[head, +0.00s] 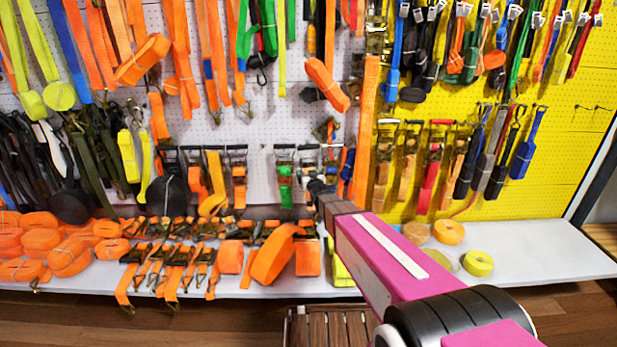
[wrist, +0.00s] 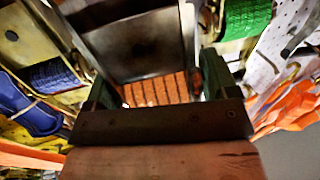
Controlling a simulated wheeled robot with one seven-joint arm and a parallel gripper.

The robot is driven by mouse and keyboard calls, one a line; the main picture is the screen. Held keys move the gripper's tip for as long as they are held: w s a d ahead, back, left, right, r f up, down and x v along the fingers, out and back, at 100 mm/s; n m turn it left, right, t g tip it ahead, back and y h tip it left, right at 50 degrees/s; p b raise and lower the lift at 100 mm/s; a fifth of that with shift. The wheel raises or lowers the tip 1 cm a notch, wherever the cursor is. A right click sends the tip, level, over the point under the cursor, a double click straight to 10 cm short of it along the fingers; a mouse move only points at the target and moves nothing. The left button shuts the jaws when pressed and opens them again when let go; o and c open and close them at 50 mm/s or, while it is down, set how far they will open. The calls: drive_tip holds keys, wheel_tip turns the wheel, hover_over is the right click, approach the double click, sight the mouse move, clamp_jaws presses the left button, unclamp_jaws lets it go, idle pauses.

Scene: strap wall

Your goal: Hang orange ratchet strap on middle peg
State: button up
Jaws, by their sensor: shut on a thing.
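My gripper (head: 318,190) is at the far end of my pink arm, in front of the pegboard wall, right of a hanging green-webbed ratchet (head: 285,178). In the wrist view my gripper (wrist: 155,92) is shut on the orange ratchet strap. Its orange webbing (wrist: 160,88) and a broad grey metal ratchet part (wrist: 145,40) show between the dark jaws. In the head view I cannot clearly tell the held strap from the hanging gear behind it. I cannot pick out the middle peg; hanging straps and my gripper crowd that area.
A long orange strap (head: 367,130) hangs right of my gripper. Ratchets and straps crowd the white pegboard (head: 255,128) and yellow pegboard (head: 580,150). Below, a white shelf (head: 540,250) holds orange rolls (head: 275,255) and ratchets. In the wrist view, blue webbing (wrist: 50,75) and green webbing (wrist: 247,18) are close.

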drive_tip(key=shift+w+f, duration=0.25)
drive_tip(key=shift+w, duration=0.55)
drive_tip(key=shift+w+f, duration=0.25)
drive_tip(key=shift+w, duration=0.6)
drive_tip(key=shift+w+f, duration=0.25)
drive_tip(key=shift+w, duration=0.55)
drive_tip(key=o, duration=1.4)
drive_tip(key=shift+o, duration=0.5)
drive_tip(key=shift+f, duration=0.1)
